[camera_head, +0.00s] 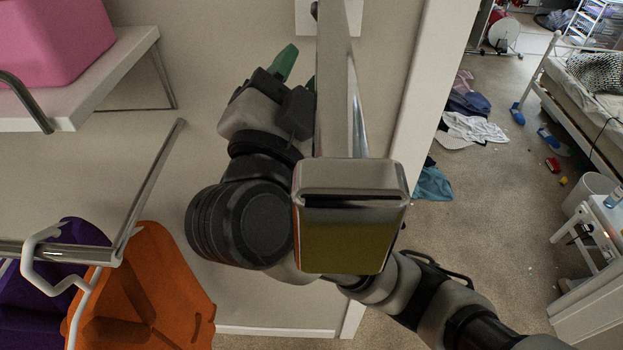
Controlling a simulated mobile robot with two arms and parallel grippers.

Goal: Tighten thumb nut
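A polished metal post with a flat bar (338,80) runs down the middle of the view and ends in a large block-like end (350,215) close to the camera. I cannot make out a thumb nut; it may be hidden behind the metal. My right arm passes behind this end, and my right gripper (300,66) is beside and partly behind the bar, near the top. One green finger shows fully, and only a sliver of the other shows at the bar's edge. Bare wall shows beside the visible fingertip, so the gripper looks open. My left gripper is not in view.
A white shelf (120,70) with a pink box (55,38) is at the upper left. Clothes (470,128) lie on the floor beyond a white door frame, near a bed (590,85).

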